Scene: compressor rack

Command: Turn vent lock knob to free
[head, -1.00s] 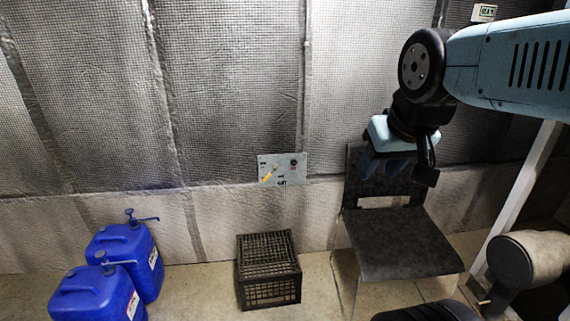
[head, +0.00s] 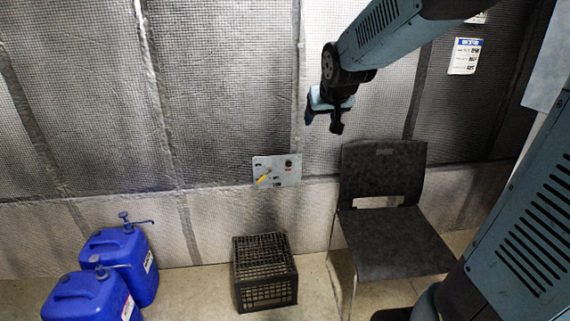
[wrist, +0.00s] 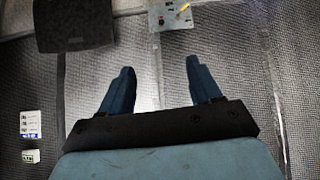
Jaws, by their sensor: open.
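A small light-grey control panel (head: 277,171) is fixed to the mesh-covered wall, with a yellow lever or handle (head: 263,179) at its left and a dark round knob (head: 289,163) at its upper right. Its lettering is too small to read. The panel also shows at the top of the wrist view (wrist: 173,16), with the yellow handle (wrist: 183,8) at its upper right. My gripper (head: 322,122) is above and to the right of the panel, apart from it. In the wrist view its two blue fingers (wrist: 160,75) are spread wide, with nothing between them.
A black chair (head: 385,175) stands right of the panel. A black crate (head: 265,295) sits on the floor below it. Two blue jugs (head: 125,258) with pumps stand at the lower left. The wall left of the panel is clear.

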